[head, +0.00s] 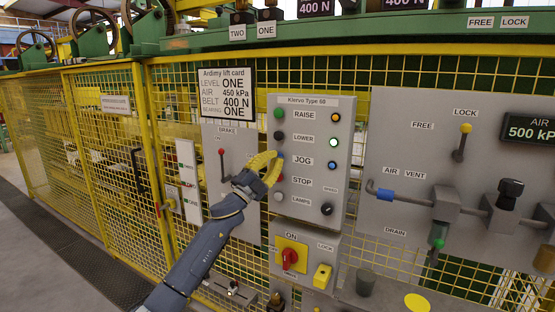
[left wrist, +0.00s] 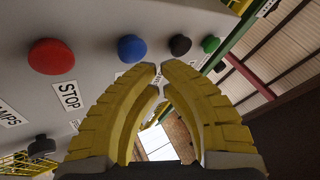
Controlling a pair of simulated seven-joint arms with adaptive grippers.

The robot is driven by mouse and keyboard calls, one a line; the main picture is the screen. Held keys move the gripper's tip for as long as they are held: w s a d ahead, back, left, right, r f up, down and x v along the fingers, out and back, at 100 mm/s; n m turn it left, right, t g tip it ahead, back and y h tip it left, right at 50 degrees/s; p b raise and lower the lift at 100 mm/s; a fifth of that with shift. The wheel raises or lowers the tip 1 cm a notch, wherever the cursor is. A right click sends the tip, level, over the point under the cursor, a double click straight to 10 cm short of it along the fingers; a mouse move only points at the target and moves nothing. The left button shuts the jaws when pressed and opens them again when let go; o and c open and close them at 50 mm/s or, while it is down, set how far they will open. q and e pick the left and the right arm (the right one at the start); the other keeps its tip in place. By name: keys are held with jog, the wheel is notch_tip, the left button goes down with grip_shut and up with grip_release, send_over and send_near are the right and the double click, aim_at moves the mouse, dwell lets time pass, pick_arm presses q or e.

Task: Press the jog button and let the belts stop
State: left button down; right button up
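The blue jog button (head: 281,155) sits beside the JOG label on the grey Kiervo control panel (head: 311,103), partly covered by my left gripper in the head view. My left gripper (head: 276,160) has ribbed yellow fingers, and its tips are at the panel's left button column, by the jog button. In the left wrist view, the blue button (left wrist: 131,48) shows whole, just left of and above the fingertips (left wrist: 161,67). The tips are together with nothing between them. I cannot tell whether they touch the panel. My right gripper is out of view.
Green (head: 278,114) and black (head: 279,135) buttons are above, a red STOP button (head: 279,177) below. A green lamp (head: 333,142) is lit. A red-and-yellow switch (head: 290,256) is lower down. Yellow mesh fence (head: 100,130) lies behind. Pipes and valves (head: 440,205) stand out at right.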

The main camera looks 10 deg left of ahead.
pick_arm(q)
jog(key=shift+w, duration=0.15)
jog(key=shift+w+d, duration=0.1)
jog(key=shift+w, duration=0.15)
jog(key=shift+w+d, duration=0.15)
jog(key=shift+w, duration=0.35)
dwell(1.3)
jog(key=shift+s, duration=0.1)
jog(key=shift+s+a, duration=0.2)
jog(key=shift+s, duration=0.6)
jog(key=shift+s+a, duration=0.2)
jog(key=shift+s, duration=0.6)
jog(key=shift+s+a, duration=0.2)
jog(key=shift+s, duration=0.65)
jog(key=shift+s+a, duration=0.2)
jog(key=shift+s, duration=0.6)
